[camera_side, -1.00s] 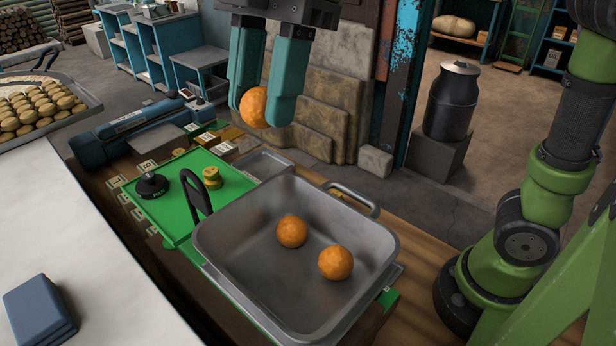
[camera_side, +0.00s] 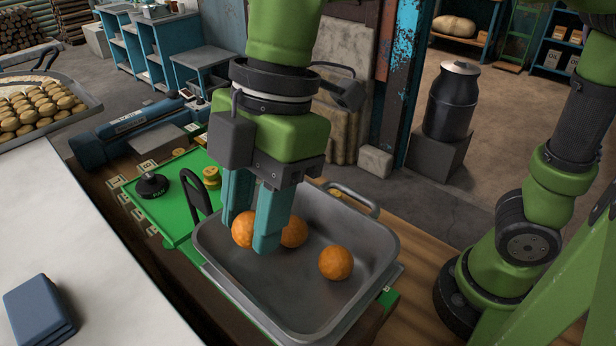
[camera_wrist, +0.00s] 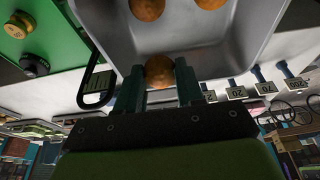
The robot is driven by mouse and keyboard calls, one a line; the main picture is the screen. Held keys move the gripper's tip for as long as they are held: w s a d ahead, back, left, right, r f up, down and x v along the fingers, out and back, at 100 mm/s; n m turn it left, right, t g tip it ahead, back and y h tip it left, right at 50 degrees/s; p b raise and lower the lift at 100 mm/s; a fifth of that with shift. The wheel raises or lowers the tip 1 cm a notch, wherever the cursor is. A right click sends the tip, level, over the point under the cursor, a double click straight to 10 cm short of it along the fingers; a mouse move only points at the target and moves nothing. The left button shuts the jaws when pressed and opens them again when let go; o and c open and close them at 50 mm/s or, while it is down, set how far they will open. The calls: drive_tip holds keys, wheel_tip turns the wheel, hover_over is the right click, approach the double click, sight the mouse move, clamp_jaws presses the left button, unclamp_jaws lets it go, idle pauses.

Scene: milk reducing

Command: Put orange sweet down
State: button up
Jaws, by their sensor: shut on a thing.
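My gripper (camera_side: 252,222) is shut on an orange sweet (camera_side: 242,230), a round orange ball, inside the left part of a grey metal pan (camera_side: 350,298). In the wrist view the held sweet (camera_wrist: 159,72) sits between my two teal fingers. Whether it touches the pan floor is hard to tell. A second orange sweet (camera_side: 294,231) lies in the pan just right of my fingers and is partly hidden by them. A third orange sweet (camera_side: 336,263) lies further right in the pan.
The pan's front and right floor is bare.

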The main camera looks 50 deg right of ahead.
sight(261, 265)
drive_tip(key=shift+f, duration=2.3)
